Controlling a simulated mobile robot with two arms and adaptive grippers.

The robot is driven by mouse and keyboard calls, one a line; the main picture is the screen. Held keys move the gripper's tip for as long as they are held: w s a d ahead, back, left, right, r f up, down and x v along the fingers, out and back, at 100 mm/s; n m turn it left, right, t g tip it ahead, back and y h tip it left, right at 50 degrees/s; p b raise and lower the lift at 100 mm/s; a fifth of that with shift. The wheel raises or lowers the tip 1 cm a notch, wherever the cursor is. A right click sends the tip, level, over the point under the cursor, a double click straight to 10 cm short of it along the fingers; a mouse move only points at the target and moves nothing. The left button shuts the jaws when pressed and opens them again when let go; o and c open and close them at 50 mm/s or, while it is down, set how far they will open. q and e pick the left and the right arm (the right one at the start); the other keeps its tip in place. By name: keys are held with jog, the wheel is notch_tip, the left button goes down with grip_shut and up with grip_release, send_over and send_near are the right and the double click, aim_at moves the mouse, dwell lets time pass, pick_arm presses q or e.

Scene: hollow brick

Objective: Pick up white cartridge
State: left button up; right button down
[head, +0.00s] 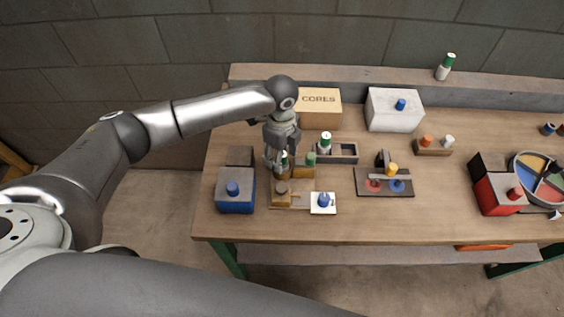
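My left gripper (276,163) points down over the left part of the table, just above a small brown holder. A white cartridge with a green top (284,158) is right at its fingertips. I cannot tell whether the fingers are closed on it or only beside it. Another white cartridge with a green cap (326,142) stands upright in a dark compartmented tray (349,152) to the right. A third white, green-capped cartridge (445,67) stands on the raised back ledge. My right gripper is not in view.
A blue box (236,198), a wooden block (282,198) and a white card with a blue piece (323,209) lie in front. A CORES box (319,109) and a white box (394,116) stand behind.

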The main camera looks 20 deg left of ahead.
pick_arm(q)
grip_shut()
dwell(0.3)
